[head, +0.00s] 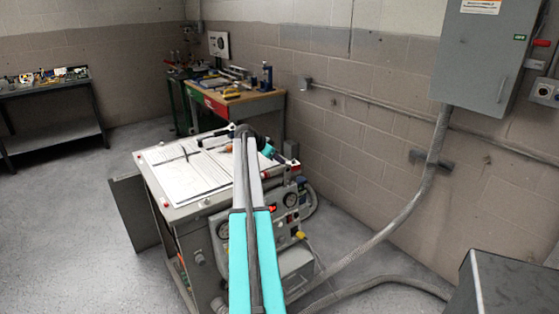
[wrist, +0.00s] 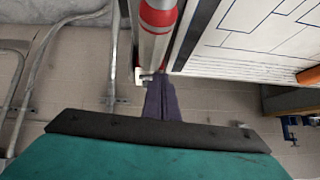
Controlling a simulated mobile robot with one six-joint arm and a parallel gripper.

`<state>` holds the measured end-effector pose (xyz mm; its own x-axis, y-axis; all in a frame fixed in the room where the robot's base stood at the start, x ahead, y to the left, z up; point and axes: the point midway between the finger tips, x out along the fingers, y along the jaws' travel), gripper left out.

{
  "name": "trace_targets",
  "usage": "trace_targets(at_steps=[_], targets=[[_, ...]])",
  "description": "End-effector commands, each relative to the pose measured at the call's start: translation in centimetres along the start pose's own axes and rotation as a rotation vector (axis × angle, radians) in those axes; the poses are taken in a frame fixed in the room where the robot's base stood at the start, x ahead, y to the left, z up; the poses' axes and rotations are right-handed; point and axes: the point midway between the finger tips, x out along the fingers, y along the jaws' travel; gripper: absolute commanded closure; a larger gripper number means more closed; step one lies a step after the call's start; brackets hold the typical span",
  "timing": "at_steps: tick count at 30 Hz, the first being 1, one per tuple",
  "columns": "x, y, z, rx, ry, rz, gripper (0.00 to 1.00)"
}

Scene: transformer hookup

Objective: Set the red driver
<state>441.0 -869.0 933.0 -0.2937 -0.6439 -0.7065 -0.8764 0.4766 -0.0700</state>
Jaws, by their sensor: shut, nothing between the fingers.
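A red-banded, pale cylinder (wrist: 157,18) runs along the edge of the diagram board in the wrist view, just beyond my fingertips. I cannot tell for sure that it is the red driver. A small red piece at the bench's right edge (head: 267,175) shows in the head view. My gripper (wrist: 155,78) is shut and empty, its dark fingers pointing toward the cylinder's near end; contact is unclear. In the head view my arm hides part of the bench top, and my gripper (head: 291,162) is small near its right edge.
The bench top carries a white diagram sheet (head: 178,175) with a dark thin tool on it. An orange handle (wrist: 309,75) lies on the board. A wall conduit (head: 437,140) runs behind on the right. A wooden workbench (head: 252,104) stands farther back.

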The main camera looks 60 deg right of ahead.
Motion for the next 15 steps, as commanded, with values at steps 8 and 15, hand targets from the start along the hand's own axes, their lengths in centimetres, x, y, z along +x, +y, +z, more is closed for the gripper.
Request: trace_targets(at_steps=[8,15], targets=[[0.1,1.0,0.3,0.000,-0.008,0.005,1.00],[0.0,1.8,0.1,-0.001,-0.007,0.008,1.00]])
